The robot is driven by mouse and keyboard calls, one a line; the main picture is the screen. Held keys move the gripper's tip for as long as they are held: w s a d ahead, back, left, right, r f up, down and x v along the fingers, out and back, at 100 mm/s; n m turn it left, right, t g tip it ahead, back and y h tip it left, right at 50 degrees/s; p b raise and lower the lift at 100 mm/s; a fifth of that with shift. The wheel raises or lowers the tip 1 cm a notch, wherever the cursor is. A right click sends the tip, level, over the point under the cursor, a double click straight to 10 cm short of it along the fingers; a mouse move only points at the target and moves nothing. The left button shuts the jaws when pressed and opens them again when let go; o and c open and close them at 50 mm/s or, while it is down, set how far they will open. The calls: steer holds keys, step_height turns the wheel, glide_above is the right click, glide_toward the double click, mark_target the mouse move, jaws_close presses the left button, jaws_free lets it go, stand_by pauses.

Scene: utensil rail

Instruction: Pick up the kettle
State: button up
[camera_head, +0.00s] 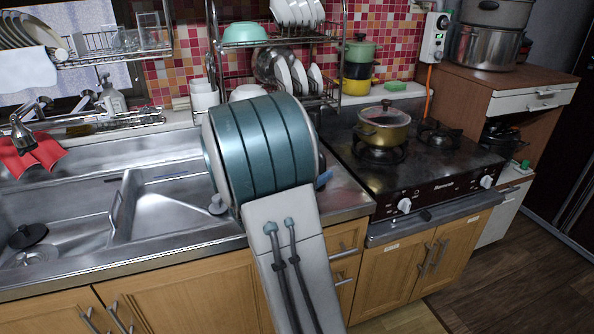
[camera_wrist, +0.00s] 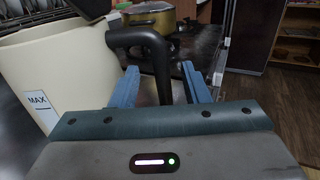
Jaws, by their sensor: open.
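The kettle (camera_wrist: 62,65) shows in the wrist view at left, with a cream body, a MAX window and a dark lid part at the top edge. Its black handle (camera_wrist: 155,60) comes out to the right and runs down between the two blue fingers of my gripper (camera_wrist: 160,85). The fingers are open, one on each side of the handle, with gaps visible. The lower end of the handle is hidden behind the gripper body. In the head view my arm hides the kettle; a small blue fingertip part (camera_head: 323,179) shows at its right.
A gold pot (camera_head: 383,128) stands on the black stove (camera_head: 450,158) to the right. A steel sink (camera_head: 80,205) lies left. A dish rack (camera_head: 290,38) with bowls and plates stands behind my arm. A green sponge (camera_head: 395,86) is behind the stove.

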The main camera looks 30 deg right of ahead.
steer(key=x, duration=0.4)
steer(key=shift+d+f, duration=0.2)
steer(key=shift+d, duration=0.1)
jaws_close()
steer(key=shift+r, duration=0.2)
stand_by(0.9)
